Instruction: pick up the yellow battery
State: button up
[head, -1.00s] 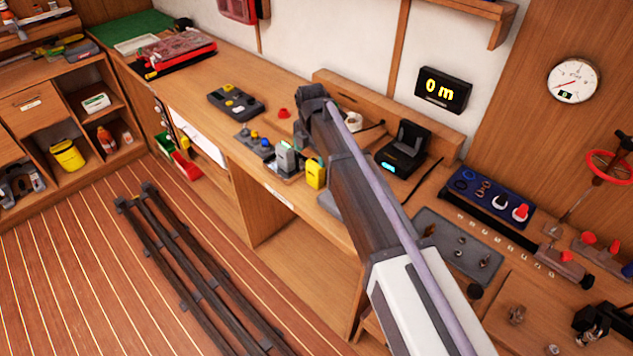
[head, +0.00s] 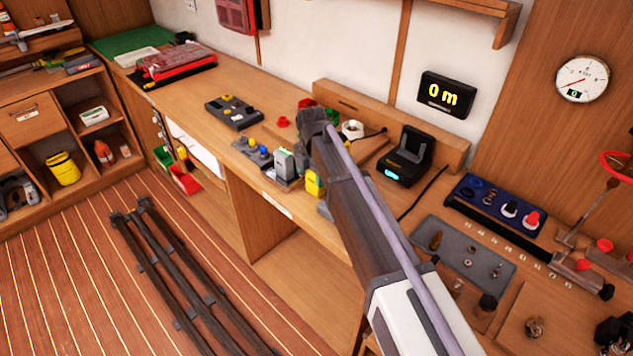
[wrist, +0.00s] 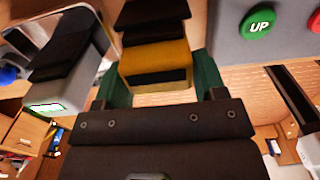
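The yellow battery (head: 313,183) shows in the head view at the bench's front edge, just right of a grey battery (head: 284,162), partly covered by my arm. In the wrist view the yellow battery (wrist: 155,62) has a dark slot in its near face and black parts above it. My gripper (wrist: 163,85) has one green finger on each side of it, very close to its sides. Whether both fingers press on it cannot be told. In the head view the fingers are hidden behind my arm.
A black charger (head: 405,160) stands to the right on the bench. A grey control box with a green UP button (wrist: 259,25) is close by in the wrist view. A dark button box (head: 234,112) lies farther left.

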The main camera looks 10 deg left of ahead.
jog(key=c, duration=0.7)
notch_tip(320, 180, up, 10)
jog(key=p, duration=1)
jog(key=shift+r, duration=0.2)
jog(key=shift+f, duration=0.2)
